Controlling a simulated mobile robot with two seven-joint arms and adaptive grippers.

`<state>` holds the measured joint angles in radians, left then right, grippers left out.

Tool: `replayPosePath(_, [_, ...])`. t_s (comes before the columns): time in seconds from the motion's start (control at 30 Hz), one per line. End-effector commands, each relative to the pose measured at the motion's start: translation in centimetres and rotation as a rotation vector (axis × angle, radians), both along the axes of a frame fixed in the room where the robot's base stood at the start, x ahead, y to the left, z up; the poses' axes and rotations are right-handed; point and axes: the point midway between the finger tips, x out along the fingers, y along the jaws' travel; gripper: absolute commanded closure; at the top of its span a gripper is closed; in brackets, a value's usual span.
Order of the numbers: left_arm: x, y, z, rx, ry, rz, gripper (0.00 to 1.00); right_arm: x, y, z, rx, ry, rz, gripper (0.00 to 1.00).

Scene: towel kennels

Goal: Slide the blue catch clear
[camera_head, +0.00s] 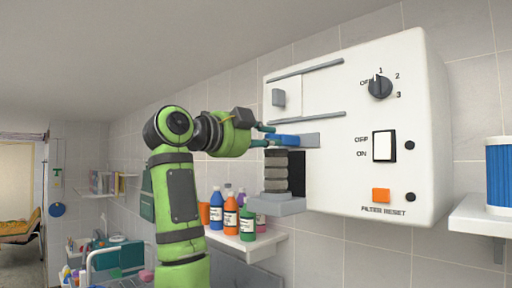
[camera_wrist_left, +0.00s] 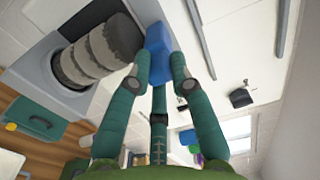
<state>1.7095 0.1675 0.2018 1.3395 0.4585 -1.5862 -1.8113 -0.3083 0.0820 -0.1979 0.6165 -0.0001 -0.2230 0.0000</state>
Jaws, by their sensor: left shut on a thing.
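The blue catch (camera_head: 284,140) sits on the front of the white wall unit (camera_head: 330,170), against a grey plate (camera_head: 310,140) and just above a dark opening. My left gripper (camera_head: 268,135) reaches in from the left and is shut on the catch. In the left wrist view the blue catch (camera_wrist_left: 157,48) lies between the fingertips of the left gripper (camera_wrist_left: 160,75). A ribbed grey-brown cylinder (camera_head: 277,172) stands below the catch on a grey ledge (camera_head: 277,205); it also shows in the left wrist view (camera_wrist_left: 95,55). My right gripper is not in view.
The unit carries a black dial (camera_head: 380,87), a white rocker switch (camera_head: 384,146) and an orange button (camera_head: 380,195). Several bottles (camera_head: 231,215) stand on a shelf below left. A blue-and-white canister (camera_head: 500,175) stands on a shelf (camera_head: 480,215) at the right.

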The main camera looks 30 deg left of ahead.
Motion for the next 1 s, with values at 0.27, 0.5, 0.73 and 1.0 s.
replayPosePath(0.27, [-1.0, -3.4, -0.4, 0.002, 0.008, -0.007, 1.00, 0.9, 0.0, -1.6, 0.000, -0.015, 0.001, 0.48])
replayPosePath(0.5, [-0.9, -3.5, -0.5, 0.002, 0.012, -0.009, 1.00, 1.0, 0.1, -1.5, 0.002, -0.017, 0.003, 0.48])
replayPosePath(0.73, [-1.0, -3.4, -0.4, 0.002, 0.009, -0.006, 0.52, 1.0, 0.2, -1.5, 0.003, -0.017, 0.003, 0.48])
replayPosePath(1.0, [-1.6, -3.0, -0.2, 0.000, 0.004, -0.004, 0.52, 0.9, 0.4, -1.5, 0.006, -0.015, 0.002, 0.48])
